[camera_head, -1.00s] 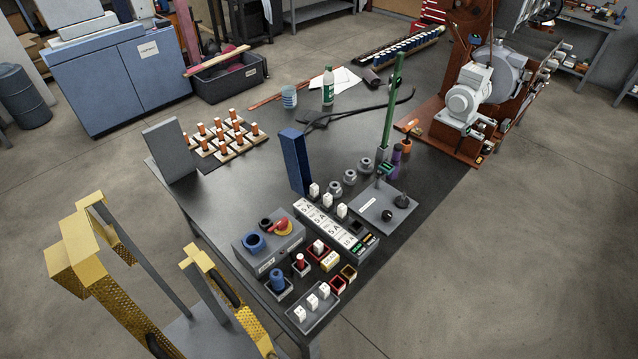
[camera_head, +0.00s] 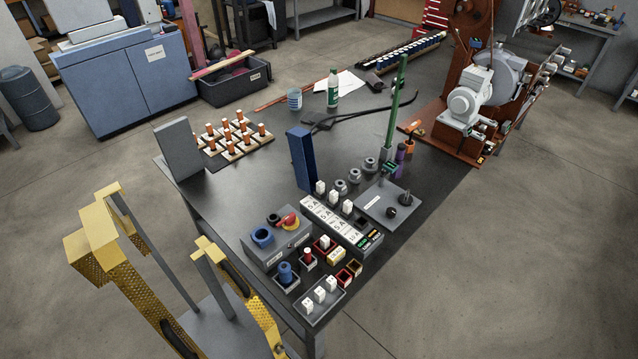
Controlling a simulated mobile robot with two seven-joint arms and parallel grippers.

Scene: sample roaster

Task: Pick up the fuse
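Several small white blocks that look like fuses (camera_head: 319,294) stand upright in a grey tray (camera_head: 340,304) at the table's near corner. Similar white blocks (camera_head: 320,187) stand along the back of a fuse panel (camera_head: 325,211) with white labels reading "5A". Another white block (camera_head: 325,242) sits in a red-rimmed holder between the panel and the tray. The frames do not show which fuse is meant. Neither of my grippers is in view.
A grey switch box (camera_head: 274,246) with a red knob stands left of the panel. A tall blue block (camera_head: 301,158) and green post (camera_head: 393,115) rise behind. Floor right of the table is clear.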

